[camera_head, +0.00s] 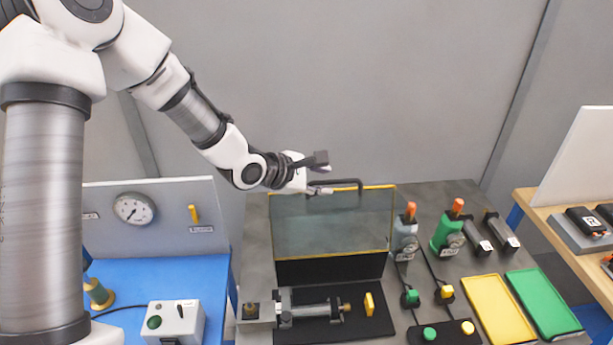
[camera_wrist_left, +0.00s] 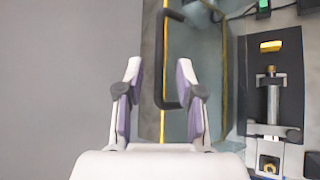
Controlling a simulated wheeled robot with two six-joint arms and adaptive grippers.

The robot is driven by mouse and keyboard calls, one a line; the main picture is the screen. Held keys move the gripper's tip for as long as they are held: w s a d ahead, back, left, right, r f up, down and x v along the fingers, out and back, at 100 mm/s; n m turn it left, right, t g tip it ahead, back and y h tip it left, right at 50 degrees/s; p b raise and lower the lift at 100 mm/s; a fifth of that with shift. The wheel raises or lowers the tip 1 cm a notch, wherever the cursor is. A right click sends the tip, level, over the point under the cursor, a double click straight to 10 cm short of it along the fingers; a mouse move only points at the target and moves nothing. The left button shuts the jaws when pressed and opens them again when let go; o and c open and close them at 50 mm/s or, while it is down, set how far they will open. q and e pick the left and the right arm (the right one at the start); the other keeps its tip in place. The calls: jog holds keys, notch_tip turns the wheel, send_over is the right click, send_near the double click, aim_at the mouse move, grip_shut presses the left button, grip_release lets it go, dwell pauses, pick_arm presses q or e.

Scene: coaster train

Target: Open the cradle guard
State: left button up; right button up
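The cradle guard (camera_head: 332,225) is a clear panel with yellow edges and a black bar handle (camera_head: 348,182) along its top. It stands raised behind the cradle (camera_head: 318,311), which lies uncovered on a black plate. My left gripper (camera_head: 323,190) is at the left end of the handle. In the left wrist view its two fingers (camera_wrist_left: 158,75) are apart, and the near end of the handle (camera_wrist_left: 181,104) shows between them and close to the right finger. I cannot tell whether they touch. My right gripper is not in view.
A yellow tray (camera_head: 498,308) and a green tray (camera_head: 542,302) lie at the right of the dark table. Grey and green units (camera_head: 447,236) with orange tops stand right of the guard. A blue table (camera_head: 214,282) with a gauge panel (camera_head: 160,212) is at the left.

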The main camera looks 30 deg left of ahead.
pick_arm(q)
jog(key=v, duration=0.7)
jog(key=shift+s+a, duration=0.1)
jog(key=shift+s, duration=0.15)
jog(key=shift+w, duration=0.2)
jog(key=shift+s, duration=0.15)
